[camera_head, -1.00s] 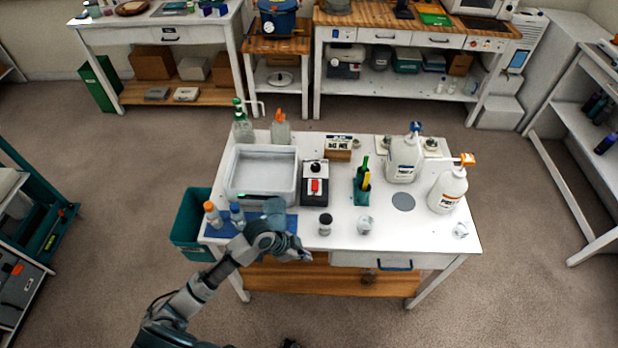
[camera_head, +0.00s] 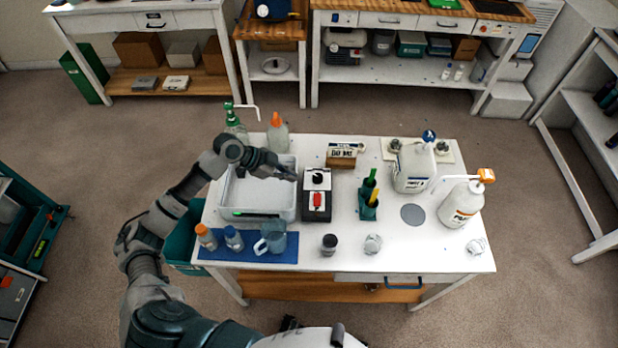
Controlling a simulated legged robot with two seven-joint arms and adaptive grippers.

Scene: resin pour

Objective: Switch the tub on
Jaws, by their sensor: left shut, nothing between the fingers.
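The tub (camera_head: 262,201) is a white-grey rectangular basin at the left of the white table, with a small green display on its front. Next to its right side stands a black and white control box (camera_head: 316,197) with a black knob on top and a red switch (camera_head: 317,199) on its front part. My left gripper (camera_head: 292,176) is shut and empty, above the tub's right rim and just left of the control box. My arm hides the tub's back left part. My right gripper is not in view.
A blue mat (camera_head: 250,250) with two small bottles and a clear jug (camera_head: 271,238) lies in front of the tub. A green holder (camera_head: 368,203) and white pump bottles (camera_head: 412,167) stand to the right.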

